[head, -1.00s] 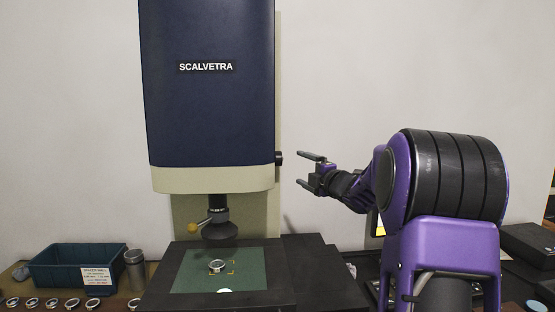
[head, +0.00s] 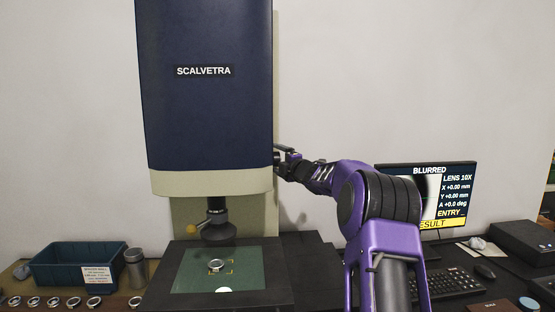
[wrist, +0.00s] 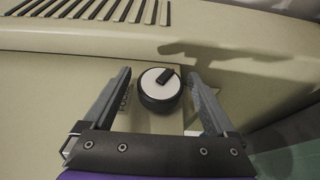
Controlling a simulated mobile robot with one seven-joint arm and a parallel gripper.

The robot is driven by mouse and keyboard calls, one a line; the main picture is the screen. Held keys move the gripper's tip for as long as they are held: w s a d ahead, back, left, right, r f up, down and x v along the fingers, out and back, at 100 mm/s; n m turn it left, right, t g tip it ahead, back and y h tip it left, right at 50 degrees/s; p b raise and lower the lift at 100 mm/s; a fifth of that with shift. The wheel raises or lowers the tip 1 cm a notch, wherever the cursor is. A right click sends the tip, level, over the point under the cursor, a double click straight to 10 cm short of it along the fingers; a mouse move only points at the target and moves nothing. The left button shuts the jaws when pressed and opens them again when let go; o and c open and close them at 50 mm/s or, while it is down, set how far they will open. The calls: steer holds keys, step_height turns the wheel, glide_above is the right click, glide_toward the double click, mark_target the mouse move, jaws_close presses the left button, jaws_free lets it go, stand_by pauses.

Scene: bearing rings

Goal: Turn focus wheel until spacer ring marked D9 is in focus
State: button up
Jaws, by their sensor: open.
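The focus wheel (wrist: 160,89) is a black knob with a pale face and a dark raised bar, on the side of the microscope. My gripper (wrist: 162,95) is open in the wrist view, with one finger on each side of the wheel and a gap to each. In the head view my gripper (head: 283,160) is at the right side of the blue and cream microscope head (head: 209,105), and hides the wheel. A metal spacer ring (head: 216,265) lies on the green stage plate (head: 190,285) under the lens (head: 218,220). Its marking is too small to read. The monitor (head: 430,190) reads BLURRED.
A blue bin (head: 70,262) and a metal cylinder (head: 137,268) stand at the left, with several rings (head: 51,302) in a row in front. A keyboard (head: 447,284) and mouse (head: 484,271) lie at the right. Vent slots (wrist: 85,10) are above the wheel.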

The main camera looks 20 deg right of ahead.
steer(key=c, duration=1.4)
steer(key=shift+o, duration=0.2)
steer(key=shift+f+b, duration=0.15)
steer(key=shift+b, duration=0.4)
steer(key=shift+f+b, duration=0.2)
steer(key=shift+b, duration=1)
steer(key=t+b, duration=0.1)
steer(key=b, duration=0.3)
steer(key=shift+n+t, duration=0.3)
steer(key=shift+n, duration=0.1)
steer(key=shift+r+n+t+y+b, duration=0.15)
steer(key=shift+n+t+y+b, duration=0.15)
steer(key=shift+t+b, duration=0.6)
steer(key=shift+r+n+t+y+b, duration=0.2)
steer(key=shift+n+t+y+b, duration=0.3)
steer(key=shift+n+t, duration=0.25)
